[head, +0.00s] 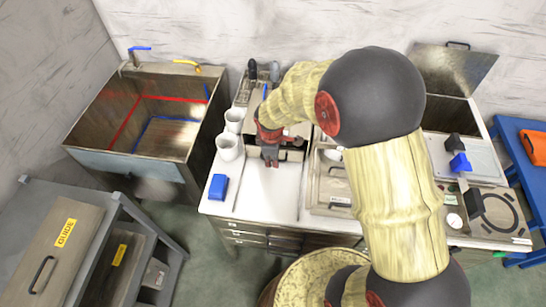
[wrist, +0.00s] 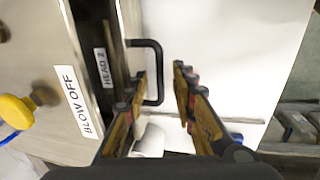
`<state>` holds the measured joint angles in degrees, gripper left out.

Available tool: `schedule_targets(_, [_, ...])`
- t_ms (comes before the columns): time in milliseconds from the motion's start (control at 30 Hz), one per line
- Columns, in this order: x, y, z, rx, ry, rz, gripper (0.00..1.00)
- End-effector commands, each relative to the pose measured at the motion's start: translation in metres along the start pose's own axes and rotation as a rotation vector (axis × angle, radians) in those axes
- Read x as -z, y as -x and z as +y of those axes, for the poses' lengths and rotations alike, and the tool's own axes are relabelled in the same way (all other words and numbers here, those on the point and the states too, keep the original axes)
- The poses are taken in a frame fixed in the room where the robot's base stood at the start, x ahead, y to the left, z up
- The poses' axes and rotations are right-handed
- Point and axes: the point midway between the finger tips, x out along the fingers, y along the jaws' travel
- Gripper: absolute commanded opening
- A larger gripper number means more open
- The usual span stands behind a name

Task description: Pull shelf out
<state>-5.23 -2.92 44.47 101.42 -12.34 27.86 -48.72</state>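My gripper (head: 270,160) points down over the white worktop in the head view, close to the front of a metal unit (head: 294,154). In the wrist view my gripper (wrist: 160,72) is open, with its fingers apart and nothing clamped. A black U-shaped handle (wrist: 153,43) sticks out from a panel labelled "HEAD 2" (wrist: 102,68). The handle's outer bar shows between the two fingertips in the picture; I cannot tell whether either finger touches it. In the head view my arm and gripper cover much of this unit.
A panel labelled "BLOW OFF" (wrist: 78,108) and a yellow knob (wrist: 15,112) lie to the left in the wrist view. White mugs (head: 229,147) and a blue block (head: 218,187) stand left of my gripper. The white worktop (head: 265,200) in front is clear.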

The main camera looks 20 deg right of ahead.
Motion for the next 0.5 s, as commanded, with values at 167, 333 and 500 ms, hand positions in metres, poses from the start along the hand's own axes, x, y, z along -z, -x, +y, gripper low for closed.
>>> schedule_targets(167, [0.0000, 0.0001, -0.0001, 0.000, 0.000, 0.000, 0.18])
schedule_targets(333, [0.0001, 0.0002, -0.0002, 0.000, 0.000, 0.000, 0.09])
schedule_targets(500, [0.0001, 0.0002, -0.0002, 0.000, 0.000, 0.000, 0.00])
